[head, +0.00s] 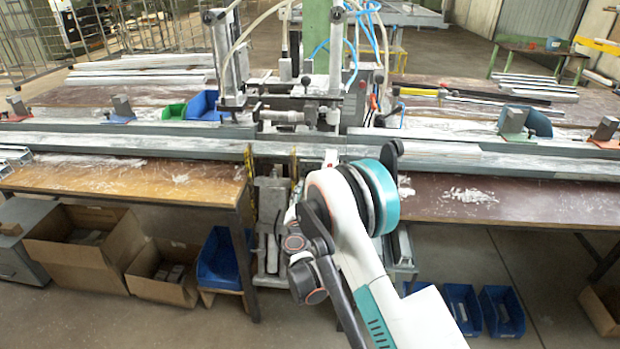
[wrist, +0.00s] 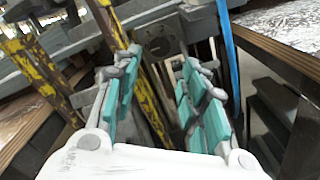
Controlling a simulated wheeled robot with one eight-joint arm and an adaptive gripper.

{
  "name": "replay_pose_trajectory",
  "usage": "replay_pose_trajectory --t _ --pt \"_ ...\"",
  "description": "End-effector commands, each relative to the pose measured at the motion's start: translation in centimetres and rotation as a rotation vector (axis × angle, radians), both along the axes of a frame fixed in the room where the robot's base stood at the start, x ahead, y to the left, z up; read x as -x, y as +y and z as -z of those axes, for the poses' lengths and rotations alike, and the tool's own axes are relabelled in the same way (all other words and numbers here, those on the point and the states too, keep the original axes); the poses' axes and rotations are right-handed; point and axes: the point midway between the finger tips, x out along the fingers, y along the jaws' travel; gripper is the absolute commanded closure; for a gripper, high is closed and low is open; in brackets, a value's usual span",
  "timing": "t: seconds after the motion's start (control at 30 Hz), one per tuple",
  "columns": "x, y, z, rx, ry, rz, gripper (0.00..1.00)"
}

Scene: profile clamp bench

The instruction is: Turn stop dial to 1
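My gripper (wrist: 161,68) is open in the wrist view, its teal-padded fingers well apart with nothing between them. In the head view my arm hides the gripper and this part of the clamp machine (head: 272,195).
Yellow-black striped bars (wrist: 42,70) stand left of my gripper, and a blue hose (wrist: 229,60) hangs at its right. The wooden bench (head: 130,182) and dark bench (head: 510,203) flank the gap. Cardboard boxes (head: 80,250) and blue bins (head: 500,310) sit below.

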Motion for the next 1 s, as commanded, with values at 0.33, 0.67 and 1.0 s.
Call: replay_pose_trajectory --t 0.33,0.67,1.0 --pt "-7.0 -0.3 0.3 -0.002 0.001 0.002 0.61" --pt "-10.7 -0.4 0.1 -0.003 0.000 0.001 0.61" --pt "-11.1 -0.4 0.0 -0.003 0.001 -0.001 0.61"
